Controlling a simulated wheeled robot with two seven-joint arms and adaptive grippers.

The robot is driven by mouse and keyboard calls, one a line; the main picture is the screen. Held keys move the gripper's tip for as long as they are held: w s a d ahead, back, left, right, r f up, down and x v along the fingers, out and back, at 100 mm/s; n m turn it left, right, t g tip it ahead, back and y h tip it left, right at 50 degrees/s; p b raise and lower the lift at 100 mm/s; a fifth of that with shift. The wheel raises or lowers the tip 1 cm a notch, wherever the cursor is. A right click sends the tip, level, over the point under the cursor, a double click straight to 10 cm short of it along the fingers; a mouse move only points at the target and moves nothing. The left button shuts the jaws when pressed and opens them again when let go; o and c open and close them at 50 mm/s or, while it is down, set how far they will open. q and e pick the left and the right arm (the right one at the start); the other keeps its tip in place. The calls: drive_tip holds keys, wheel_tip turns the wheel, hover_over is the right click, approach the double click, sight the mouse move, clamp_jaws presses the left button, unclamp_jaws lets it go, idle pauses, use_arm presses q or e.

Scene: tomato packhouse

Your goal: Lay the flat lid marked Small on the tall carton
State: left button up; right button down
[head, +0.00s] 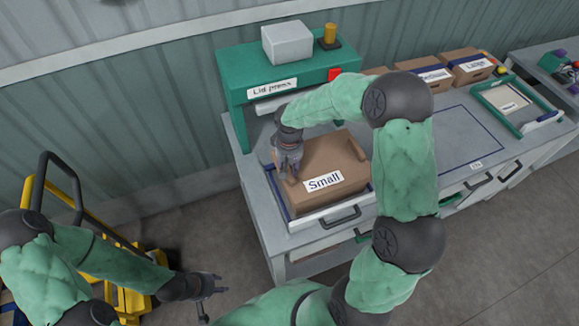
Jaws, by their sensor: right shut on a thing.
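The flat brown lid (335,157) has a white label reading Small at its front and a small upright grip near its right edge. It lies over a brown carton body (335,201) in the tray at the left end of the bench. The two look nearly flush, but I cannot tell whether the lid is fully seated. My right gripper (290,177) points down at the lid's left edge and is shut on the lid there; its fingertips are partly hidden. My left gripper (211,300) is open and empty, low over the floor at the left of the bench.
The green lid press (241,93) stands behind the carton. The tray (284,204) has a dark handle in front. Labelled cartons (467,60) stand at the bench's back right, near a green-framed tray (483,104). A yellow trolley (108,235) stands at the left. My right arm hides mid-bench.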

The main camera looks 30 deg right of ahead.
drive_tip(key=c, duration=0.9)
unclamp_jaws()
wheel_tip(320, 180, up, 12)
